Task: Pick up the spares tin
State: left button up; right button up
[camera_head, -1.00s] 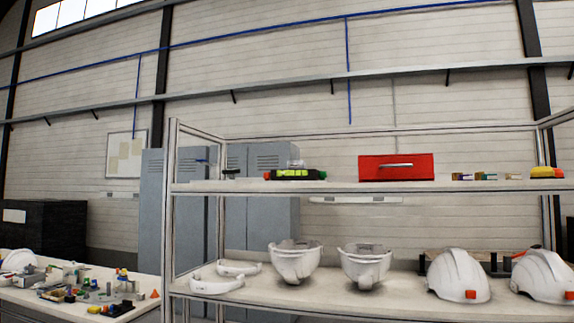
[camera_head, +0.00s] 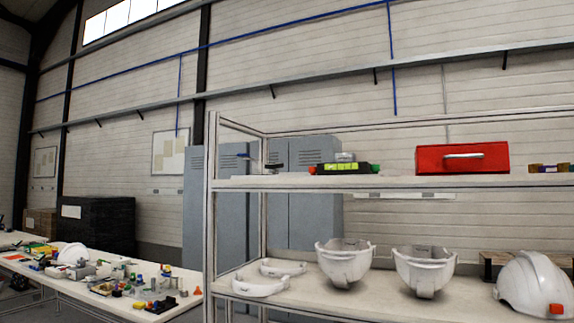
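Nothing in view is plainly marked as the spares tin. A red box (camera_head: 462,158) with a pale handle on its front sits on the upper shelf, right of the middle; I cannot tell whether it is the tin. A black case (camera_head: 343,168) with yellow-green and red parts stands left of it on the same shelf. Neither of my grippers shows in this view.
The shelf rack (camera_head: 211,220) fills the right side. Its lower shelf holds white helmet shells (camera_head: 345,262), white curved bands (camera_head: 262,285) and a white helmet (camera_head: 535,284). A cluttered table (camera_head: 185,305) stands at left. Grey lockers (camera_head: 200,220) stand behind.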

aim_at(346, 157)
jog(key=u, duration=0.1)
jog(key=i, duration=1)
jog(key=z, duration=0.3)
